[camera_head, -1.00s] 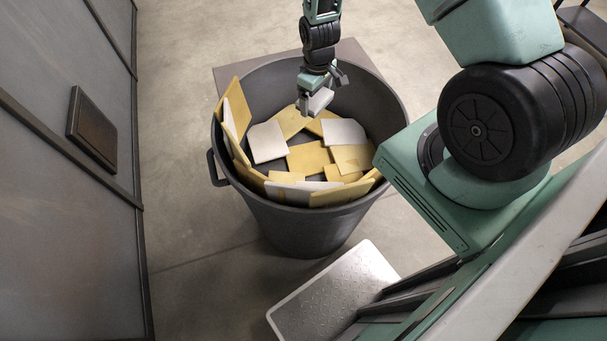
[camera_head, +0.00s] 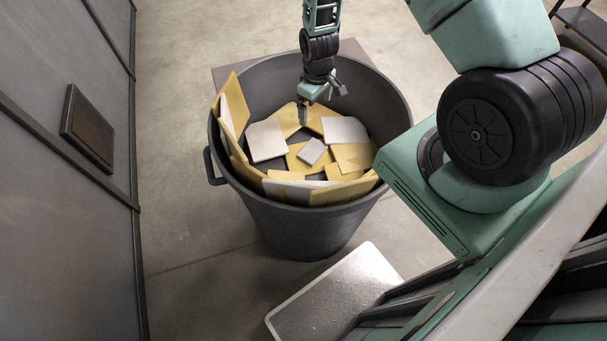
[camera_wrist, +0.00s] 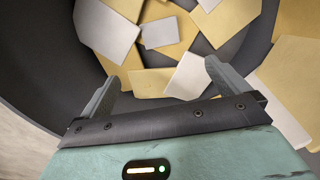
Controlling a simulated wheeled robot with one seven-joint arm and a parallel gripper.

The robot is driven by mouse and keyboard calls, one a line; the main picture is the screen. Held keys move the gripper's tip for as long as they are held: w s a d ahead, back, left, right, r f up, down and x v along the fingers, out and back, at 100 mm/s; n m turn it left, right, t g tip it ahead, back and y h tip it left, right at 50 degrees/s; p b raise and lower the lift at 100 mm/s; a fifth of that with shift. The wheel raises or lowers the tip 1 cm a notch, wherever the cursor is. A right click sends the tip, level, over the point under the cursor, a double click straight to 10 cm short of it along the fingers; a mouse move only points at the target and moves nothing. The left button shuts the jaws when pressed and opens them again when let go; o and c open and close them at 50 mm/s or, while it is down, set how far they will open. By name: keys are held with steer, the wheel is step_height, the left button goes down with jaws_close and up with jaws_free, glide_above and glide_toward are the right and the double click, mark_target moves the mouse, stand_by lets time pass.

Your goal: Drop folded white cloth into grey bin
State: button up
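The grey bin (camera_head: 300,225) stands on the floor with its mouth open upward. The folded white cloth (camera_head: 312,151) is a small pale square lying in the bin on top of yellow pieces, near the middle. It also shows in the wrist view (camera_wrist: 160,33), beyond the fingertips and apart from them. My gripper (camera_head: 303,115) hangs over the bin's mouth. In the wrist view my gripper (camera_wrist: 162,78) has its two fingers spread with nothing between them.
Several yellow and white flat pieces (camera_head: 267,140) lie in the bin, some leaning on its wall. A metal cabinet (camera_head: 65,230) stands at left. A grey-white slab (camera_head: 335,290) is in front of the bin. Bare floor (camera_head: 200,230) lies between cabinet and bin.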

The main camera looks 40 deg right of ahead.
step_height(320, 180, up, 17)
steer(key=b, duration=0.2)
steer(key=shift+r+b, duration=0.2)
steer(key=shift+b, duration=0.2)
steer(key=shift+a, duration=0.1)
stand_by(0.3)
